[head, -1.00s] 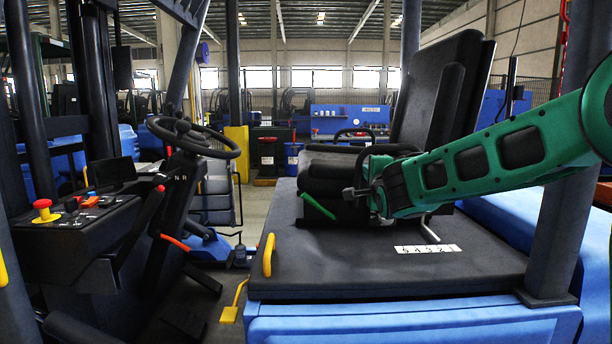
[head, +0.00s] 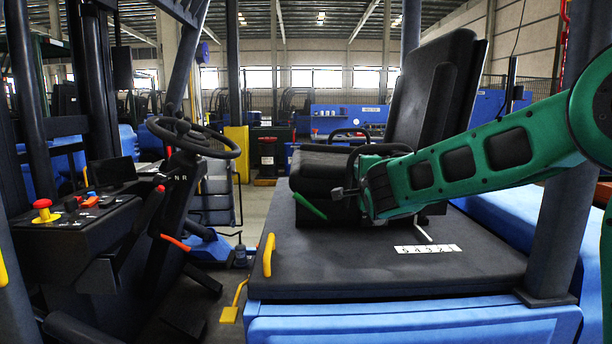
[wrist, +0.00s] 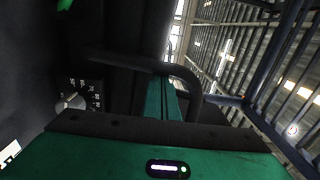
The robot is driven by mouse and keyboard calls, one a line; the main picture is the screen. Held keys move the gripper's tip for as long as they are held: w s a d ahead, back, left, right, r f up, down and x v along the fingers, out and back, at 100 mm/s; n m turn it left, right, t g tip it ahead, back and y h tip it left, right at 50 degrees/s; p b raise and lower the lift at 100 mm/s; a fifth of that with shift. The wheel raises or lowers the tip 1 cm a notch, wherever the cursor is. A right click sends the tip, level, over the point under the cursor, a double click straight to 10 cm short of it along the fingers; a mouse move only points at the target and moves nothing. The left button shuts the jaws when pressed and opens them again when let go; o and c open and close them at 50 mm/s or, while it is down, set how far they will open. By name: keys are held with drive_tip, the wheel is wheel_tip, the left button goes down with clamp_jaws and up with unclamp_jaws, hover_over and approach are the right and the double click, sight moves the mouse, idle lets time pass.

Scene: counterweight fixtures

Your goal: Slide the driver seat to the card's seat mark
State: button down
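The black driver seat (head: 432,95) stands on the dark deck, with its backrest leaning back to the right. A green lever (head: 310,207) sticks out at its front lower edge. A white strip with printed numbers (head: 427,249) lies on the deck below the seat. My gripper (head: 340,192) is at the near side of the seat cushion, low down. Its fingertips are too small and dark to tell whether they are open or holding anything. In the wrist view a dark curved bar (wrist: 187,78) and a dial with markings (wrist: 72,102) show. I cannot make out the card.
The steering wheel (head: 195,138) and a control panel with a red knob (head: 42,205) stand to the left. A yellow handle (head: 268,255) rises at the deck's left edge. A dark post (head: 556,235) stands at right, close to my arm.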

drive_tip(key=shift+a, duration=1.1)
drive_tip(key=shift+a+r, duration=0.1)
drive_tip(key=shift+a, duration=3.35)
drive_tip(key=shift+d, duration=0.15)
drive_tip(key=s+d, duration=0.2)
drive_tip(key=s, duration=0.9)
drive_tip(key=shift+d, duration=0.3)
